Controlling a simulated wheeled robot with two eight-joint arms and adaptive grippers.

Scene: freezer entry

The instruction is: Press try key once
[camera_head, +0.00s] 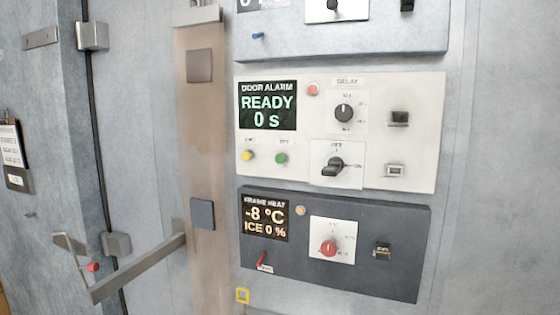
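The door alarm panel (425,140) is a cream box on the wall in the middle of the head view. Its screen (267,105) reads "READY 0 s". Below the screen are a yellow button (248,156) and a green button (281,158), each under a small label too blurred to read, so I cannot tell which is the try key. The panel also has a red lamp or button (313,89), a black delay dial (343,113), a dark rotary switch (333,167), a black switch (399,118) and a small light key (395,171). Neither gripper is in view.
Below is a dark frame heat panel (345,278) reading "-8 °C ICE 0 %", with a red dial (329,248). A blue-grey panel (340,42) hangs above. At left, a metal lever handle (140,270) sticks out from the door. Nothing visibly covers the alarm panel's front.

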